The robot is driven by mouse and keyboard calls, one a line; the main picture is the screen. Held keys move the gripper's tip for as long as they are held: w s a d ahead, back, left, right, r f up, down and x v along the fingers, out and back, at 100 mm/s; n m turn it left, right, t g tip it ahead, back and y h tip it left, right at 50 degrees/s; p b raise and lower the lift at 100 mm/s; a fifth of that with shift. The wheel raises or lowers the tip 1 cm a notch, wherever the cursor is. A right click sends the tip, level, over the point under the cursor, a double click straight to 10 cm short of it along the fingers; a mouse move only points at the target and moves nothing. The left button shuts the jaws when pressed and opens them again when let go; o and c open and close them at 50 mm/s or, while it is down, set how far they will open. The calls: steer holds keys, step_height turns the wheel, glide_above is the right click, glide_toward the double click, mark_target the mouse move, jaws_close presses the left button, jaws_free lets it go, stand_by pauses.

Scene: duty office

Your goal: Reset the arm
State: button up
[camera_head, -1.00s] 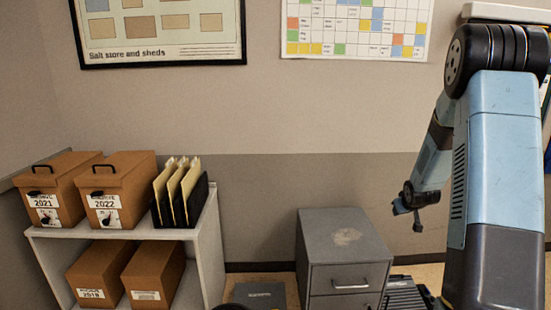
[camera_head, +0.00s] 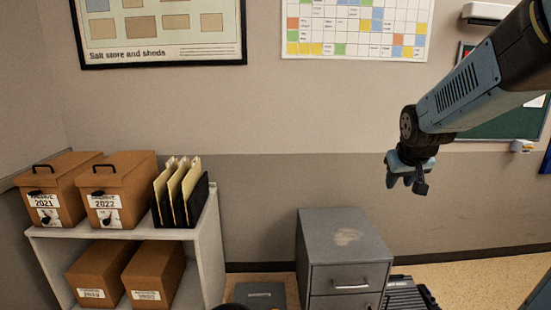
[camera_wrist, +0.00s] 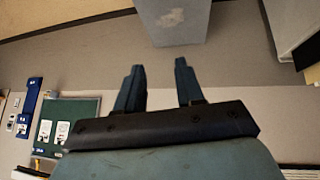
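My gripper (camera_head: 406,184) hangs at the end of my blue and black arm, right of centre in the head view, with its fingers pointing down. It is in the air in front of the wall and above the grey filing cabinet's right side. In the wrist view my gripper (camera_wrist: 157,80) shows two dark blue fingers held apart with nothing between them. The wrist view appears turned upside down, with the grey cabinet (camera_wrist: 178,22) at the top beyond the fingertips.
A grey filing cabinet (camera_head: 344,250) stands on the floor below. A white shelf (camera_head: 213,245) with brown boxes (camera_head: 116,190) and a file holder (camera_head: 196,205) is at the left. A green board (camera_head: 515,124) hangs at the right. The air around my gripper looks clear.

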steer(key=s+a+r, duration=0.1)
steer(key=s+a, duration=0.3)
steer(key=s, duration=0.6)
steer(key=s+a+r+g+y, duration=0.1)
steer(key=s+a, duration=0.3)
steer(key=s, duration=0.6)
steer(key=shift+s+r+y, duration=0.2)
steer(key=shift+r+y, duration=0.1)
steer(key=shift+r, duration=0.35)
